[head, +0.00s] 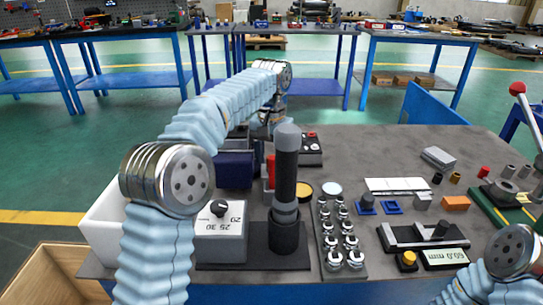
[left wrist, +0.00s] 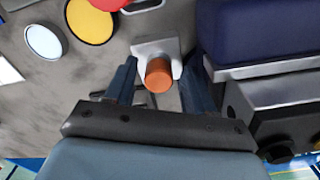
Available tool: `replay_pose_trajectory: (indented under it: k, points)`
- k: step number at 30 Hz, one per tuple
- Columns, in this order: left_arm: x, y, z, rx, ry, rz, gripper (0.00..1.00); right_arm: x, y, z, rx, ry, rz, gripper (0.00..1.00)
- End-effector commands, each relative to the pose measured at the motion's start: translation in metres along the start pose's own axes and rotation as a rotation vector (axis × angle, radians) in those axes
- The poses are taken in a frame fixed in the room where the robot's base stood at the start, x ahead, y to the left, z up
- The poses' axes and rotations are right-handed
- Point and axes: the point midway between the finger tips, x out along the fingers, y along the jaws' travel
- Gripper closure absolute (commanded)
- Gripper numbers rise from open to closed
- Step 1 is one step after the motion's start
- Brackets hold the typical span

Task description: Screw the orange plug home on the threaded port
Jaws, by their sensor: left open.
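In the left wrist view the orange plug (left wrist: 158,76) sits end-on at a grey metal block (left wrist: 153,46). The port's threads do not show, and I cannot tell how deep the plug sits. My left gripper (left wrist: 163,72) is open, with one dark finger on each side of the plug and a visible gap to both. In the head view my left gripper (head: 265,122) is at the far side of the bench, partly hidden by my arm and a dark upright cylinder. The plug is hidden there. My right gripper is out of view; only part of that arm shows at lower right.
The dark upright cylinder (head: 286,180) stands near the gripper. A dark blue box (left wrist: 262,28) is close on the right in the left wrist view. Yellow (left wrist: 90,20) and white (left wrist: 43,40) discs lie to the left. A rack of metal pieces (head: 340,235) stands in front.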

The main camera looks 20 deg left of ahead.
Motion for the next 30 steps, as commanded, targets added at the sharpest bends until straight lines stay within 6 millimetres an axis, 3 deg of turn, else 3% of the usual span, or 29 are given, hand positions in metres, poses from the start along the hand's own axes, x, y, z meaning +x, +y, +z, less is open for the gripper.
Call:
replay_pose_trajectory:
  k: [18, 30]
  points:
    - [-0.0002, 0.004, -0.0011, -0.806, 0.001, -0.002, 0.46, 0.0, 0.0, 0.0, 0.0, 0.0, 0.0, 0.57]
    - [0.0001, 0.0032, -0.0018, -0.865, 0.0, -0.001, 0.46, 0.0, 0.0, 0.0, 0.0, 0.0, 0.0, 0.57]
